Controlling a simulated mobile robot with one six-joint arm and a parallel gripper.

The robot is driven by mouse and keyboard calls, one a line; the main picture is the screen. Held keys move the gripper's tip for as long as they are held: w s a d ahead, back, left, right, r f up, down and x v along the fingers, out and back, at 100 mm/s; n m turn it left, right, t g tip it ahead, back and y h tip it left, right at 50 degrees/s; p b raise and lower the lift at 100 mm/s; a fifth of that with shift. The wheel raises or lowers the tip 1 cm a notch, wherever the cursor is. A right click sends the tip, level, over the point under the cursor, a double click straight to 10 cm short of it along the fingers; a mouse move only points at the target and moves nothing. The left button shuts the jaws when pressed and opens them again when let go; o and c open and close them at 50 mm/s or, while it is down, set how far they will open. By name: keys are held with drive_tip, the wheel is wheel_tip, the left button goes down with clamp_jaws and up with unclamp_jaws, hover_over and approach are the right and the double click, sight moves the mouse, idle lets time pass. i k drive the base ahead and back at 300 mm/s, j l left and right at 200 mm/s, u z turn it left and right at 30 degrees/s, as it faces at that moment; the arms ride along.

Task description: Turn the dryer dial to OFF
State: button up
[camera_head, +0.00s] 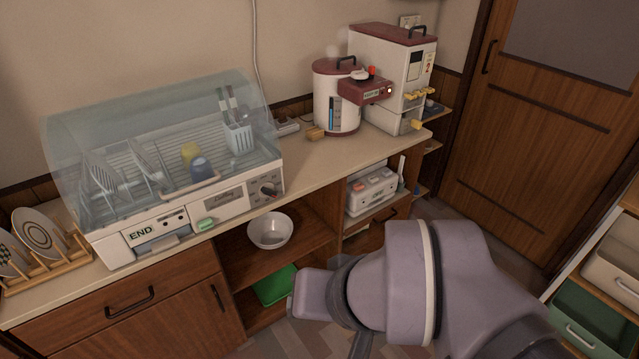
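The dish dryer (165,215) stands on the left part of the counter, with its clear domed lid down over the rack. Its dial (269,189) is a small dark knob with a reddish mark at the right end of the front panel. The dial's markings are too small to read, so I cannot tell its setting. My gripper does not show.
Plates in a wooden rack (45,262) stand left of the dryer. A white bowl (270,230) sits on the open shelf below. A rice dispenser (395,75) and a cylindrical pot (337,100) stand at the counter's right. The counter between pot and dryer is mostly clear.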

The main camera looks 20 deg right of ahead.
sight(266, 190)
drive_tip(key=i+j+u, duration=0.3)
drive_tip(key=i+j, duration=0.5)
drive_tip(key=i, duration=0.05)
